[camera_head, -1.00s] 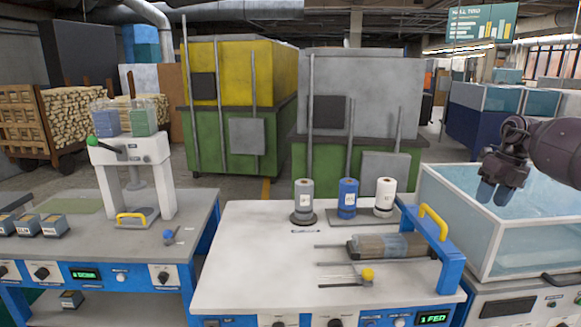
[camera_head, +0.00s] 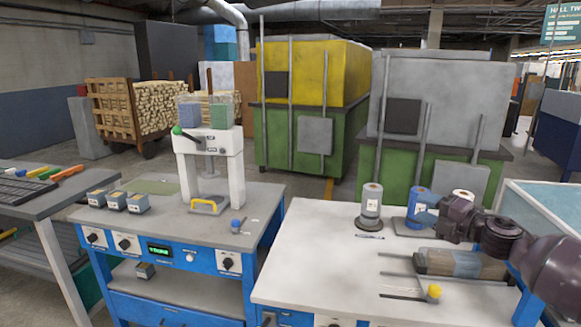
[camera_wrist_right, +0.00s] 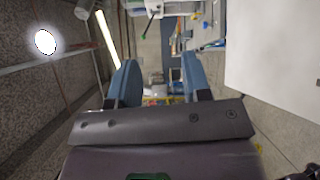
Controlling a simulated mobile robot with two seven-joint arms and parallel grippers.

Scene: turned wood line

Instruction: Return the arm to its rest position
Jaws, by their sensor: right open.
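My right arm comes in from the right edge of the head view, dark purple-brown. Its gripper (camera_head: 428,210) shows blue fingertips in front of the spools at the back of the right-hand bench, above the bench top. In the wrist view the two blue fingers of the gripper (camera_wrist_right: 157,80) stand wide apart with nothing between them. The wrist view is turned sideways, with floor, ceiling lights and a pale bench top around the fingers. My left gripper is not seen.
The white bench (camera_head: 320,250) holds a grey spool (camera_head: 371,205), a blue spool (camera_head: 416,207) and a roller unit (camera_head: 460,264), partly behind my arm. A left bench (camera_head: 165,215) carries a white press (camera_head: 212,160). A clear-walled tank (camera_head: 545,210) is at the right.

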